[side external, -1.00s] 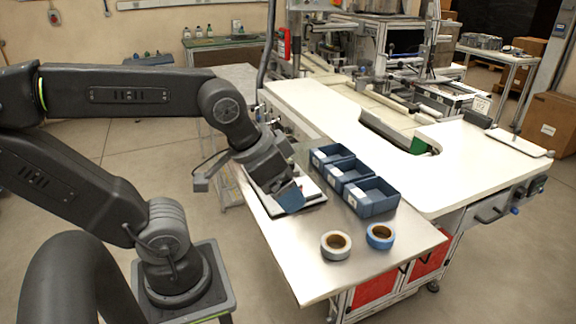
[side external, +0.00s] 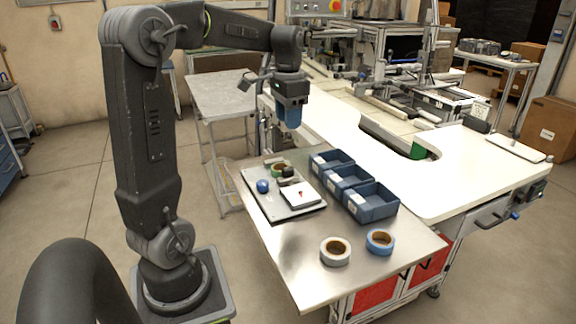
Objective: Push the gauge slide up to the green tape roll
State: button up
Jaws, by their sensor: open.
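The green tape roll (side external: 277,169) lies at the far end of a grey board (side external: 262,202) on the steel table. A small dark block (side external: 288,173), which may be the gauge slide, sits close beside the roll's right side. I cannot tell whether they touch. A blue round knob (side external: 263,186) and a white square plate with a red mark (side external: 301,196) are also on the board.
Three blue bins (side external: 370,213) stand in a row right of the board. A white-grey tape roll (side external: 335,251) and a blue tape roll (side external: 380,242) lie near the front. The steel table (side external: 300,279) is bare at its front left.

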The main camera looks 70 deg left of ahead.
aim_at(288, 167)
jog(key=f, duration=1.4)
jog(key=shift+a, duration=0.2)
jog(key=shift+r, duration=0.1)
grip_shut()
jog(key=shift+a, duration=1.65)
